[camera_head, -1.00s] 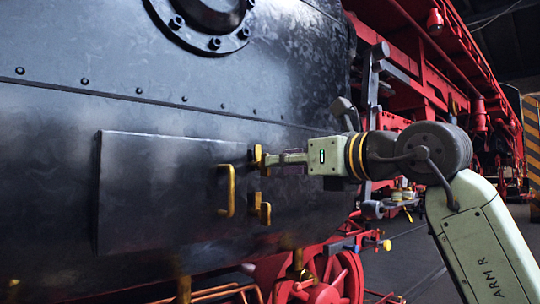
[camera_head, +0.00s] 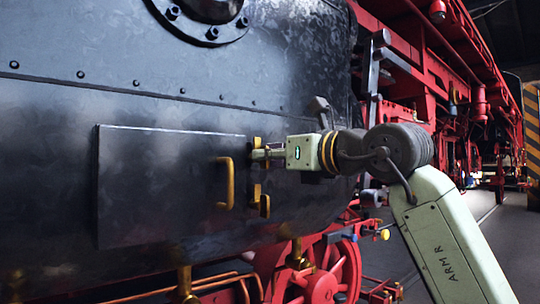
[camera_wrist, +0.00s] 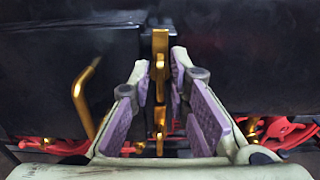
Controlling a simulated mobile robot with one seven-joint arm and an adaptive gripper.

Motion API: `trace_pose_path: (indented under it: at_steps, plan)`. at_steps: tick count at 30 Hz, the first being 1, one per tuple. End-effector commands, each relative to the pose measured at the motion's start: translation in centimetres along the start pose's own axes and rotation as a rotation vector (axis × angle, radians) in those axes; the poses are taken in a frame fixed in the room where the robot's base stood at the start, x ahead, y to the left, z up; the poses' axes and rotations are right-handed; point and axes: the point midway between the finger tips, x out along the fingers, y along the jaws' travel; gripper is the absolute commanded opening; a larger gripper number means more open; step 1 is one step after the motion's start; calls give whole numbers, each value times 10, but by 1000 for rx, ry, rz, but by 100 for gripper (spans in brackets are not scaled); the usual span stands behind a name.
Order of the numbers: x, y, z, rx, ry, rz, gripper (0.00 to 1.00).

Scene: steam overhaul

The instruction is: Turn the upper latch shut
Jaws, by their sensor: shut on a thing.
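The upper latch (camera_head: 257,141) is a brass-yellow piece at the right edge of a dark rectangular door (camera_head: 150,190) on the black boiler side. In the wrist view the upper latch (camera_wrist: 160,48) stands upright between my purple-padded fingers. My gripper (camera_head: 262,155) reaches in from the right and is shut on this latch; the fingers hide part of it in the head view. A lower latch (camera_head: 265,206) sits below, and shows under the upper one in the wrist view (camera_wrist: 160,125).
A yellow bar handle (camera_head: 229,184) stands out from the door just left of the latches, and left of my fingers in the wrist view (camera_wrist: 84,90). Red wheels (camera_head: 320,280) and pipes lie below. Red framework (camera_head: 410,70) fills the right background.

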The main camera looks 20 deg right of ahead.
Motion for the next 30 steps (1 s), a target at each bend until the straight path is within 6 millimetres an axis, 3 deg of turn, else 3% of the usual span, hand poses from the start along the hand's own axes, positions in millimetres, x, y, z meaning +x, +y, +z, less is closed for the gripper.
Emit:
trace_pose_path:
  at_steps: [16,30]
  plan:
    - [0,0,0,-50,0,0,0]
    - [0,2,0,-414,0,-1,0]
